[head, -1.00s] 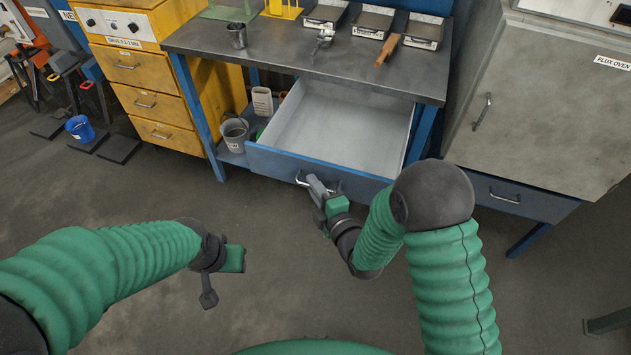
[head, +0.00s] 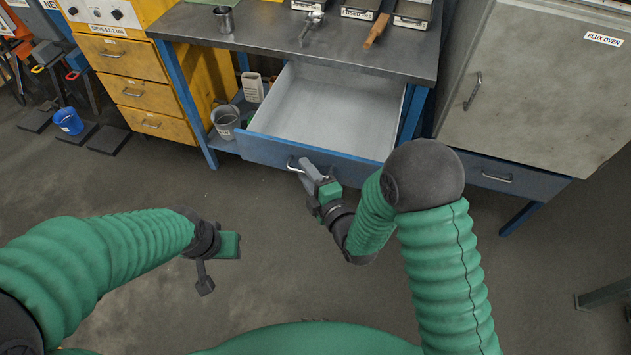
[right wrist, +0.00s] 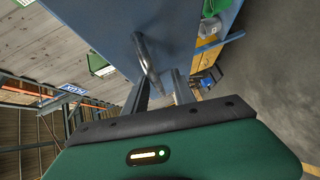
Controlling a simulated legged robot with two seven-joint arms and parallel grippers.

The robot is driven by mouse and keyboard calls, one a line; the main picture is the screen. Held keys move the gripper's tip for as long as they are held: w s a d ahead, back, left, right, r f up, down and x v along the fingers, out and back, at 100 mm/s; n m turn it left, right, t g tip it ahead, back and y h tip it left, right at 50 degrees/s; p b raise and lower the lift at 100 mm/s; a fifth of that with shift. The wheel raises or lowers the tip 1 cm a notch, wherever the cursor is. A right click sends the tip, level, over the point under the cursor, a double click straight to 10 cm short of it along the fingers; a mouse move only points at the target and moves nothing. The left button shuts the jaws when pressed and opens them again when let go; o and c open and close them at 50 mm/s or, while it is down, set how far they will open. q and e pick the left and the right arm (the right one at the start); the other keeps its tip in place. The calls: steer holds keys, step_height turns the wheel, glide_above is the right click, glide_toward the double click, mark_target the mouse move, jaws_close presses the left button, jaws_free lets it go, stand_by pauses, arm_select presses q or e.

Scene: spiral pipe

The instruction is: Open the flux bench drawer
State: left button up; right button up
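The flux bench drawer (head: 310,156) is pulled far out beneath the grey bench top, and its pale empty inside shows. Its metal handle (head: 292,163) is on the blue front. My right gripper (head: 308,176) is at this handle. In the right wrist view the handle (right wrist: 147,55) runs down toward the gap between my two fingers (right wrist: 162,88). The fingers look apart, with space beside the bar; firm contact cannot be made out. My left gripper (head: 205,282) hangs over the floor, away from the bench, and its finger opening is not clear.
The bench top (head: 270,35) carries a metal cup (head: 224,19), trays and a wooden-handled tool (head: 376,30). A grey bucket (head: 226,121) stands left of the drawer. A yellow cabinet (head: 130,90) is left, the flux oven (head: 545,95) right. The floor before the drawer is clear.

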steer(key=p+v, duration=1)
steer(key=v, duration=0.6)
steer(key=shift+s+d, duration=0.15)
steer(key=shift+s, duration=0.05)
steer(key=shift+f, duration=0.1)
